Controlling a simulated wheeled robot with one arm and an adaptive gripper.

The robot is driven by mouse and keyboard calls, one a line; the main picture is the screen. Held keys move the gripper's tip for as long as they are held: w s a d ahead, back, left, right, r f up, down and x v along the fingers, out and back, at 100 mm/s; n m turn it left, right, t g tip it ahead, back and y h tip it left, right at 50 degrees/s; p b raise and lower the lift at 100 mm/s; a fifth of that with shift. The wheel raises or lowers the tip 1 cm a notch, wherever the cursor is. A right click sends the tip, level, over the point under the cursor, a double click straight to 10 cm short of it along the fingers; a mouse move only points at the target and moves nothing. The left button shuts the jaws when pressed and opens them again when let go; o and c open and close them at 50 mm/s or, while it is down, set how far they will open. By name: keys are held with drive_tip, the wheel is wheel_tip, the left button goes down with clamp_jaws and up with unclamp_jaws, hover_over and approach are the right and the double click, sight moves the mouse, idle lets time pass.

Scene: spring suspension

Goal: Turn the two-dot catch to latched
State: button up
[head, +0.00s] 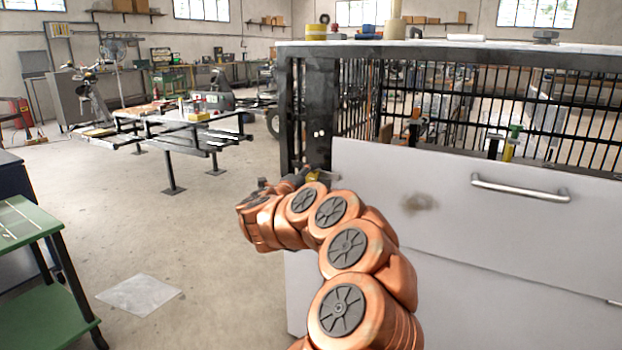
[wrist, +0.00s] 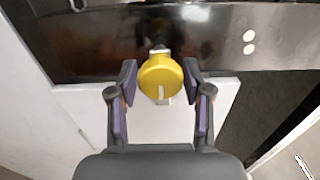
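The two-dot catch is a round yellow knob (wrist: 160,75) on the dark metal post of the cabinet. A pale bar shows at its lower edge in the wrist view. Two white dots (wrist: 249,42) mark the post to its right; they also show in the head view (head: 319,133). A bit of the yellow knob (head: 314,177) shows in the head view, mostly hidden by my arm. My gripper (wrist: 159,84) is open, with one finger on each side of the knob and narrow gaps visible. I cannot tell whether the catch is latched.
The grey cabinet (head: 465,225) with a bar handle (head: 520,188) stands close on the right of my arm. A green cart (head: 30,222) is at the left. A metal worktable (head: 185,128) stands farther back. The floor between is mostly clear, with a flat sheet (head: 140,295) on it.

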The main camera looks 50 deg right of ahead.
drive_tip(key=shift+o, duration=1)
drive_tip(key=v, duration=1.2)
drive_tip(key=shift+r, duration=0.1)
